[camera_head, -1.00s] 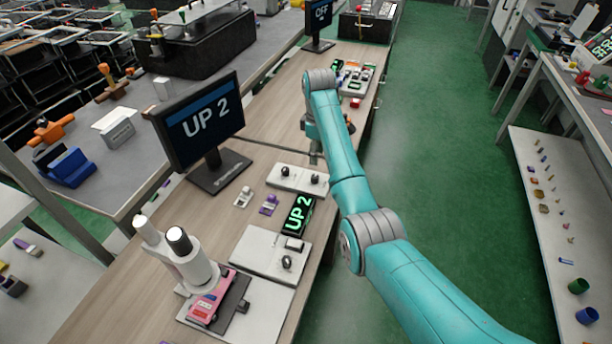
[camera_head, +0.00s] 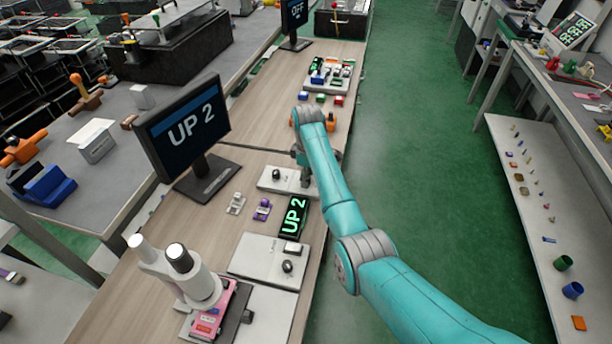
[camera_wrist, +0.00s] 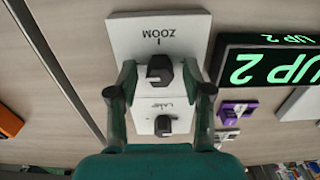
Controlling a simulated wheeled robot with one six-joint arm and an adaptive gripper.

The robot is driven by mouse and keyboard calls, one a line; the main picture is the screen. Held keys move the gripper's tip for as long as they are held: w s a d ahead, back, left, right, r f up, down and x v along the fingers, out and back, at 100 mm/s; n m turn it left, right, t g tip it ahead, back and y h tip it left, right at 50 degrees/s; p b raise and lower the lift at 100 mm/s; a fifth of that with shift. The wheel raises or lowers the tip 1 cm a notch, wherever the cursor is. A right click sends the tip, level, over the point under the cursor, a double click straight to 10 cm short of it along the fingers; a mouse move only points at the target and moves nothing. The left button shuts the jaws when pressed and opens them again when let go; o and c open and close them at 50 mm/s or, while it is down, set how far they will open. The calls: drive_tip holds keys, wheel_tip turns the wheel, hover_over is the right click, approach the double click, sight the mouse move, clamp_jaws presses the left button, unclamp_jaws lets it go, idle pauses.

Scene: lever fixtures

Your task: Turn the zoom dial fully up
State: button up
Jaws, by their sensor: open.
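The zoom dial (camera_wrist: 158,70) is a dark knob on a white panel marked ZOOM, upside down in the wrist view. A second dark knob (camera_wrist: 163,125) stands on the same panel. My gripper (camera_wrist: 159,80) is open, with one finger on each side of the zoom dial; I cannot tell whether they touch it. In the head view my gripper (camera_head: 305,172) is down at the right end of the panel (camera_head: 266,184) and hides the zoom dial. The other knob (camera_head: 276,174) shows to its left. A green-lit display (camera_head: 293,217) reads UP 2.
A monitor (camera_head: 185,125) reading UP 2 stands left of the panel. A microscope-like device (camera_head: 185,270) and a plate with another knob (camera_head: 287,266) are nearer. Small white (camera_head: 236,203) and purple (camera_head: 262,209) fixtures sit beside the display. Green floor lies open to the right.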

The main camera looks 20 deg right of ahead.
clamp_jaws()
